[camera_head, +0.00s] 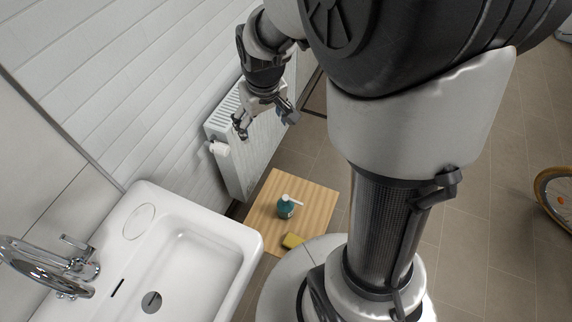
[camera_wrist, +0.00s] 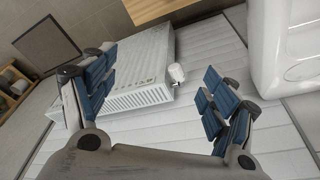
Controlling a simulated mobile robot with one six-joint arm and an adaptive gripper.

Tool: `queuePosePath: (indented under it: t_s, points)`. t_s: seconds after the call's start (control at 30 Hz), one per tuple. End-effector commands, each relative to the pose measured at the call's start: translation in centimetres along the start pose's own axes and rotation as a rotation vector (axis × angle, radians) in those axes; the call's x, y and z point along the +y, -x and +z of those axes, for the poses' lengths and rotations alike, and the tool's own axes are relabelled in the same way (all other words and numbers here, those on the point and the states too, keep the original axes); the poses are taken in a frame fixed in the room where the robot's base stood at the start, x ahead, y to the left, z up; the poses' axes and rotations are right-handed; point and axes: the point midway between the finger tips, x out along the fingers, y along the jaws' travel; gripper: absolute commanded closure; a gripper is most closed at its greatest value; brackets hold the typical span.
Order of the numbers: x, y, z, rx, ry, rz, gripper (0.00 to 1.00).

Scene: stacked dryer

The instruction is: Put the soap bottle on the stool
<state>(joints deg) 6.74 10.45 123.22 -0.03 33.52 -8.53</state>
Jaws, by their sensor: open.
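The soap bottle (camera_head: 286,208) is teal with a white pump top. In the head view it appears to stand upright on the square wooden top (camera_head: 318,200), which looks like the stool; its legs are hidden. My gripper (camera_head: 266,121) is open and empty, above and behind the bottle in the picture, in front of the radiator and well apart from the bottle. In the wrist view the two blue-padded fingers of my gripper (camera_wrist: 157,85) are spread with nothing between them. The bottle is not seen in the wrist view.
A yellow sponge (camera_head: 292,241) lies on the front of the wooden top. A white sink (camera_head: 245,238) with a chrome faucet (camera_head: 50,262) stands at the left. A white radiator (camera_head: 235,160) with a valve knob (camera_head: 219,148) is on the wall. Tiled floor (camera_head: 480,220) is open at the right.

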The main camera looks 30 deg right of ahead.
Motion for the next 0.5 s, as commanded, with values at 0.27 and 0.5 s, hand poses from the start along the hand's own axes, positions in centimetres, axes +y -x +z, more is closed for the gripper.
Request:
queuePosePath:
  t_s: [0.27, 0.5]
  points:
    - [-3.0, 11.5, 7.5, 0.104, -0.016, -0.004, 0.22]
    - [-4.6, 15.5, 14.6, 0.166, -0.032, -0.016, 0.22]
